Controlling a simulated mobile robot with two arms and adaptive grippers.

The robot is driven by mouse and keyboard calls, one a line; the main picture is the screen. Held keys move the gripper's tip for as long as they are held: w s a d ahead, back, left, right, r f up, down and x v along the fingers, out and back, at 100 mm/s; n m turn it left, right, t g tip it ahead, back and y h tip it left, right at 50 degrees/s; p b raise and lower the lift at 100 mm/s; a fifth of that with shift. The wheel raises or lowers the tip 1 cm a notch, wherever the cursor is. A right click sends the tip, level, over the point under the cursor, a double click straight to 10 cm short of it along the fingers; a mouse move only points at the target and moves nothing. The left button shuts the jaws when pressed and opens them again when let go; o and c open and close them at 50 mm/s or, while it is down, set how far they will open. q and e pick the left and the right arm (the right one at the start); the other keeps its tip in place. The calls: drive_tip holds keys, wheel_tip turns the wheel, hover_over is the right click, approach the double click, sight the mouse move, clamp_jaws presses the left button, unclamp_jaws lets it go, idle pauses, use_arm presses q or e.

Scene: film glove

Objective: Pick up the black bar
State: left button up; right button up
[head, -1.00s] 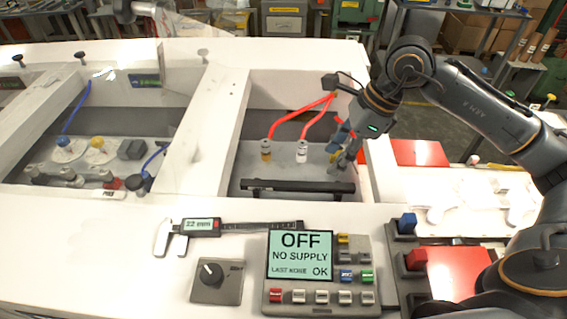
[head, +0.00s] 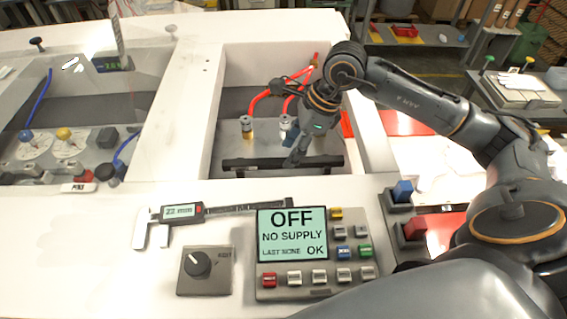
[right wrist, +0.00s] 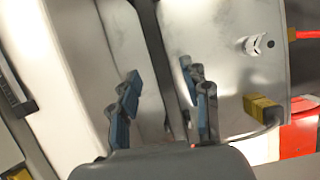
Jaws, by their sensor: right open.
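The black bar (head: 250,164) lies level across the near part of a recessed bay in the white bench. My right gripper (head: 292,162) is open and reaches down at the bar, right of its middle; the arm's end hides part of the bay behind it. In the right wrist view, the bar (right wrist: 166,70) runs as a dark strip between the two spread, blue-padded fingers of the right gripper (right wrist: 163,100), nearer the right-hand finger. I cannot tell whether a finger touches it. My left gripper is not in view.
Yellow-based (head: 246,128) and white fittings with red hoses (head: 262,100) stand behind the bar. The bay's white walls (head: 190,120) rise around it. In front lie a caliper (head: 180,212), a knob box (head: 204,271) and a panel reading OFF, NO SUPPLY (head: 292,232).

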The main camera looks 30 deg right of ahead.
drive_tip(key=shift+x, duration=0.9)
drive_tip(key=shift+a+f+b, duration=0.15)
drive_tip(key=shift+f+b, duration=0.15)
drive_tip(key=shift+f, duration=0.05)
drive_tip(key=shift+w+a+f, duration=0.1)
drive_tip(key=shift+w+f, duration=0.05)
drive_tip(key=c, duration=0.8)
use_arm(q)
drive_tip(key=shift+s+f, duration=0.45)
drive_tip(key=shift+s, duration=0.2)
use_arm(e)
clamp_jaws()
